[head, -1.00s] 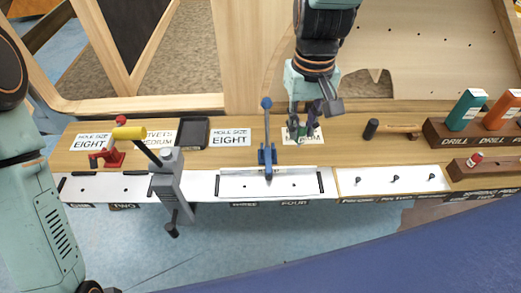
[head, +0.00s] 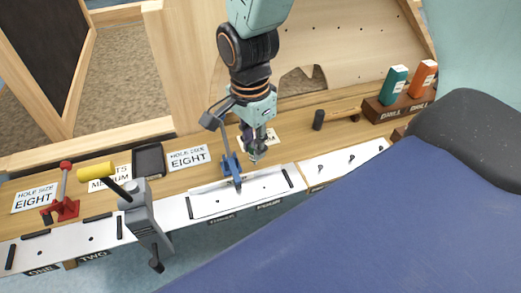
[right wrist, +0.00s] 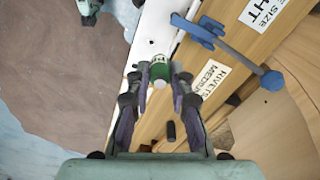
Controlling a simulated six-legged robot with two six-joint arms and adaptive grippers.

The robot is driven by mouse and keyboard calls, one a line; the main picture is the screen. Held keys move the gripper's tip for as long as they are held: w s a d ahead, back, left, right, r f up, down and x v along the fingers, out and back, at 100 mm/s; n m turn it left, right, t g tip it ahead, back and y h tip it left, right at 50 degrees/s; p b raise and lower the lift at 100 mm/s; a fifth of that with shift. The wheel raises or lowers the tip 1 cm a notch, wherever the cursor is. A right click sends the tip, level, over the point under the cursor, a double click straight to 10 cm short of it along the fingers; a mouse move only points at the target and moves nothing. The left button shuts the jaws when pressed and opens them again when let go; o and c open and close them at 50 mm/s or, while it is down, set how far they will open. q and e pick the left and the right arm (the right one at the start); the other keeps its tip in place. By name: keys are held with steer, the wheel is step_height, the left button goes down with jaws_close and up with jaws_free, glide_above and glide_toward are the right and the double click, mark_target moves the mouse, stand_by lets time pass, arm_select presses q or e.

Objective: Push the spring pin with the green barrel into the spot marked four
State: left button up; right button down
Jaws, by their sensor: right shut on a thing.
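My right gripper (head: 254,154) is over the bench just behind the white plate (head: 211,206) that bears the labels three and four. It also shows in the right wrist view (right wrist: 160,84), with its fingers closed around the spring pin's green barrel (right wrist: 160,71). The pin's lower end is hidden. The label four (head: 268,205) is on the plate's front edge, at its right part. In the wrist view a dark hole (right wrist: 151,42) shows on the white plate, a little beyond the barrel.
A blue toggle clamp (head: 231,165) stands at the plate's back edge, close beside my right gripper. A grey clamp with a yellow handle (head: 142,212) stands further left. A hammer (head: 335,116) and a drill rack (head: 385,113) are to the right.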

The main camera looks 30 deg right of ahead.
arm_select(q)
steer(key=f+b, duration=0.3)
steer(key=shift+d+f+b, duration=0.25)
steer(key=shift+d+b, duration=0.05)
arm_select(e)
step_height(320, 180, down, 8)
steer(key=s+d+m, duration=0.1)
steer(key=m, duration=0.9)
steer(key=shift+s+d+r, duration=0.2)
steer(key=shift+s+d, duration=0.1)
steer(key=shift+s, duration=0.05)
arm_select(q)
steer(key=shift+r+p, duration=0.6)
stand_by(1.3)
steer(key=shift+f+b, duration=1.15)
steer(key=shift+b, duration=0.05)
arm_select(e)
steer(key=shift+f, duration=1.7)
